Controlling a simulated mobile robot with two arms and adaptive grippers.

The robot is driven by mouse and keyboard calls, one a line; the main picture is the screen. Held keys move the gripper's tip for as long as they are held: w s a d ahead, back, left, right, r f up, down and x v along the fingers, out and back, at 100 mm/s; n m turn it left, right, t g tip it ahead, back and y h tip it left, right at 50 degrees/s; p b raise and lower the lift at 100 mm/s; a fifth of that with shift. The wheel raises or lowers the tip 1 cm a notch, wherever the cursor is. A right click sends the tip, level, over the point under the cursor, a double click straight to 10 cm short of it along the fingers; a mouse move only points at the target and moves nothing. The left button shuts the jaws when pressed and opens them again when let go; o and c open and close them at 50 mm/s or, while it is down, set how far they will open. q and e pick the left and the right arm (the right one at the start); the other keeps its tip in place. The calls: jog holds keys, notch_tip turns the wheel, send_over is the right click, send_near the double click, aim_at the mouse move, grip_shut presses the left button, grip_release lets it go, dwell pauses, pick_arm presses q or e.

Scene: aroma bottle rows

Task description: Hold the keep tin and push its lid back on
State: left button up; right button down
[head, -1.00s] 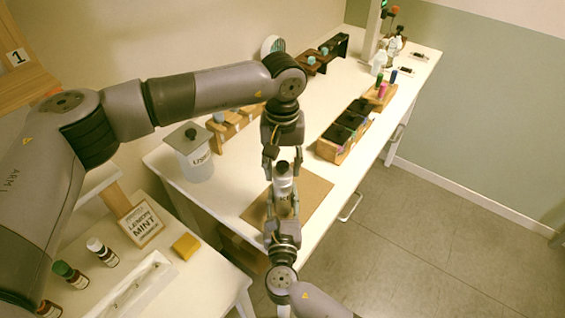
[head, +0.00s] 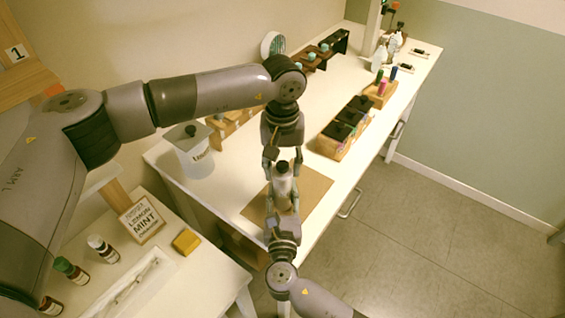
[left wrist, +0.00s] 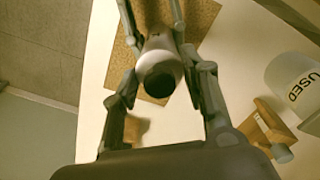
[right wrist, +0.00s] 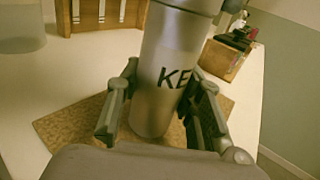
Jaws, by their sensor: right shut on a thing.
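The keep tin (head: 284,188) is a silver cylinder, roughly upright over the brown mat; part of its lettering, "KE", shows in the right wrist view (right wrist: 167,85). My right gripper (head: 284,205) is shut on its body, one finger on each side. A dark round piece (left wrist: 158,79) shows at the tin's top in the left wrist view. My left gripper (head: 283,165) points down from above, its fingers on either side of the top. I cannot tell whether these fingers press on it. The lid's seam is not clear, so I cannot tell how far the lid is seated.
The brown mat (head: 312,187) lies on the white table. A white "USED" container (head: 195,157) stands left, near wooden racks. A wooden box with black compartments (head: 328,148) is right of centre. Bottles and a sign (head: 141,221) occupy the front-left table.

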pick_arm(q)
jog(key=o, duration=0.5)
jog(key=shift+r, duration=0.1)
notch_tip(320, 180, up, 12)
jog(key=shift+f, duration=0.1)
dwell(0.4)
pick_arm(e)
jog(key=c, duration=1)
grip_release()
jog(key=shift+c, duration=0.2)
jog(key=shift+s, duration=0.15)
jog(key=s, duration=1.1)
jog(key=shift+s, duration=0.4)
